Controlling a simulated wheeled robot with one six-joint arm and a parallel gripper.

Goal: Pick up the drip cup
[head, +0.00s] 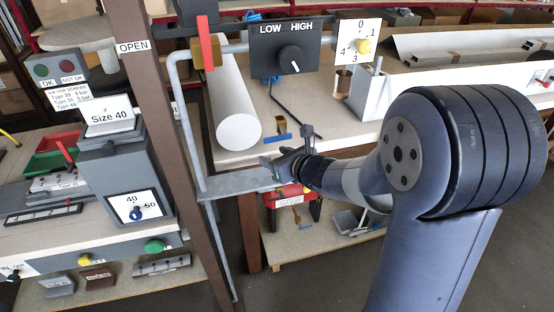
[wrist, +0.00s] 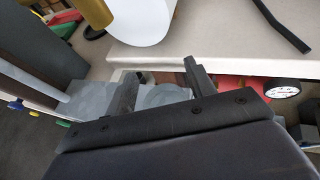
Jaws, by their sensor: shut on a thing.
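My gripper (wrist: 162,85) is at the right end of a grey metal ledge (head: 228,185), by the front edge of the workbench. In the wrist view its two dark fingers stand apart, with a grey, mottled, rounded piece between them, which I take to be the drip cup (wrist: 165,96). The jaws are shut on it. Its lower part is hidden behind the gripper body. In the head view my gripper (head: 288,161) is small and dark, and the cup cannot be made out clearly there. I cannot tell whether the cup touches the ledge.
A white cylinder (head: 238,128) lies on the bench (head: 265,150) behind the gripper. A grey pipe (head: 186,120) and a brown post (head: 172,130) rise to the left. A red box with a gauge (wrist: 281,89) sits below the bench top. Open floor lies at lower centre.

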